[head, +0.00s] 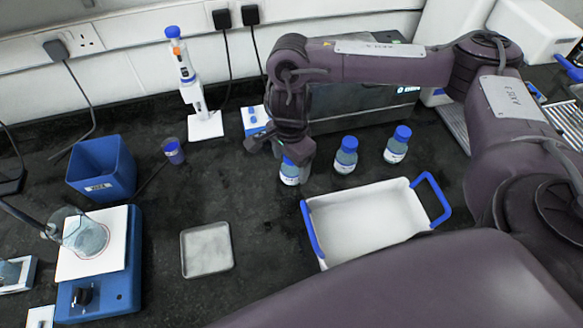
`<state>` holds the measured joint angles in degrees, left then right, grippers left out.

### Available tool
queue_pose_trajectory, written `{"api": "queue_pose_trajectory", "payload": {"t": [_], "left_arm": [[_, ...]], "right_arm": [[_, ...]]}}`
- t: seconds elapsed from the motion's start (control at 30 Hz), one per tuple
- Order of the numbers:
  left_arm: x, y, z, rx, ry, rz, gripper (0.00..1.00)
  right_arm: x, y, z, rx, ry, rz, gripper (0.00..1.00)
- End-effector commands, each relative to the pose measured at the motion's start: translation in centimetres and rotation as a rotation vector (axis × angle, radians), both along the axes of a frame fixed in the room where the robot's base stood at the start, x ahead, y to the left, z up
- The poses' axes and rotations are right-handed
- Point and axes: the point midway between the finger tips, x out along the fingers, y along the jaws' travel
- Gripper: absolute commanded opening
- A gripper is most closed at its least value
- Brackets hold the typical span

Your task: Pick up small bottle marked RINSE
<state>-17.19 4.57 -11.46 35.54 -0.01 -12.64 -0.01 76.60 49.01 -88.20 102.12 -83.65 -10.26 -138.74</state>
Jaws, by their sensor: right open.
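Three small blue bottles with blue caps and white labels stand in a row on the dark bench: a left one (289,173), a middle one (346,156) and a right one (396,146). Their label words are too small to read, so I cannot tell which is marked RINSE. My right gripper (279,157) is open, pointing down at the left bottle. It hides part of that bottle's cap and side. I cannot tell whether the fingers touch it. My left gripper is not in view.
A white bin with blue handles (366,222) stands just in front of the bottles. A metal tray (207,249) lies to its left. A blue tub (101,168), a stirrer plate (92,272) with a beaker (85,236), and a pipette stand (205,125) are farther left.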

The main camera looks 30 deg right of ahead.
Motion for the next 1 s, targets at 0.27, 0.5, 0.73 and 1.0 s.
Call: {"api": "queue_pose_trajectory", "payload": {"t": [0.27, 0.5, 0.73, 1.0], "left_arm": [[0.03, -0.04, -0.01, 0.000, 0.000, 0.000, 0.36], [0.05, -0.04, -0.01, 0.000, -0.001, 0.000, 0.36], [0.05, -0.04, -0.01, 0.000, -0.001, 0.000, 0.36], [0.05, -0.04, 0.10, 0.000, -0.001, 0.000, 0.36]], "right_arm": [[0.03, -0.01, -0.16, -0.001, -0.001, 0.000, 0.73], [0.02, -0.01, -0.15, -0.001, -0.001, 0.000, 0.42], [0.05, -0.01, -0.11, -0.001, -0.002, 0.000, 0.22], [0.08, 0.01, 0.26, 0.001, -0.003, 0.000, 0.22]]}}
